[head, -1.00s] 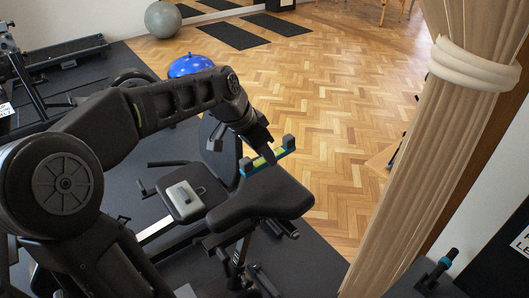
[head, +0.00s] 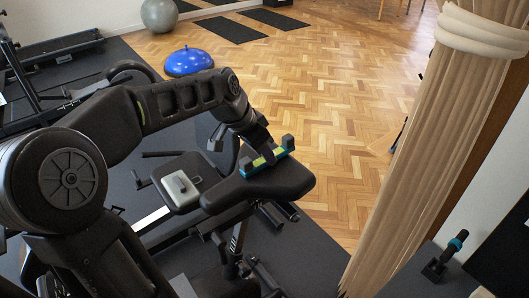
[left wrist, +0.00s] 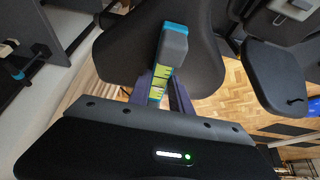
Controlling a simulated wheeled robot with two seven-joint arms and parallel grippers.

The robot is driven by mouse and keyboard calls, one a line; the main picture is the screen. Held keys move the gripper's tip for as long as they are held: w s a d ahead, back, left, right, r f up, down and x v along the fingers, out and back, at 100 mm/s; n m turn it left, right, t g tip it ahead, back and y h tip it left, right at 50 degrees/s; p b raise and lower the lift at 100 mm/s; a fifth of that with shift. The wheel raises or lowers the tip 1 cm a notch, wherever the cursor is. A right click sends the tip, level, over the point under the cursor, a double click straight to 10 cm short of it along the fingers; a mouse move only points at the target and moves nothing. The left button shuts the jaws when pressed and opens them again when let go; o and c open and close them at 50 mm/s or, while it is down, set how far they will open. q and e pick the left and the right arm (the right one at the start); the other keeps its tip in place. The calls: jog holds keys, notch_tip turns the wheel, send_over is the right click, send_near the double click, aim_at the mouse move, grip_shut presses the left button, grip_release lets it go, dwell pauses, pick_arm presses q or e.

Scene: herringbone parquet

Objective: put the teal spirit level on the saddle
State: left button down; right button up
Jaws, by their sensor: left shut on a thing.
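The teal spirit level (head: 270,160), with a yellow-green middle and dark grey ends, is in my left gripper (head: 262,155). The gripper is shut on its middle. In the left wrist view the level (left wrist: 172,45) sticks out from between the purple fingers (left wrist: 158,92). The black padded saddle (head: 270,187) is directly under the level, which lies across its far part in the head view. In the left wrist view the saddle (left wrist: 205,65) is behind the level. I cannot tell whether the level touches it. My right gripper is out of view.
A second black pad (head: 163,180) beside the saddle carries a grey box-like object (head: 182,187). A blue dome (head: 188,62) and a grey ball (head: 159,15) are farther back. A wrapped beige column (head: 405,170) stands at right. Parquet floor beyond the saddle is open.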

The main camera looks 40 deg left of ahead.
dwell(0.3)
pick_arm(q)
jog(key=c, duration=1.1)
grip_release()
jog(key=shift+s+a+r+p, duration=0.1)
jog(key=shift+s+r+p, duration=0.05)
jog(key=shift+r+p, duration=1.15)
jog(key=shift+s+r+p, duration=0.1)
jog(key=shift+r+p, duration=0.8)
jog(key=shift+r, duration=0.8)
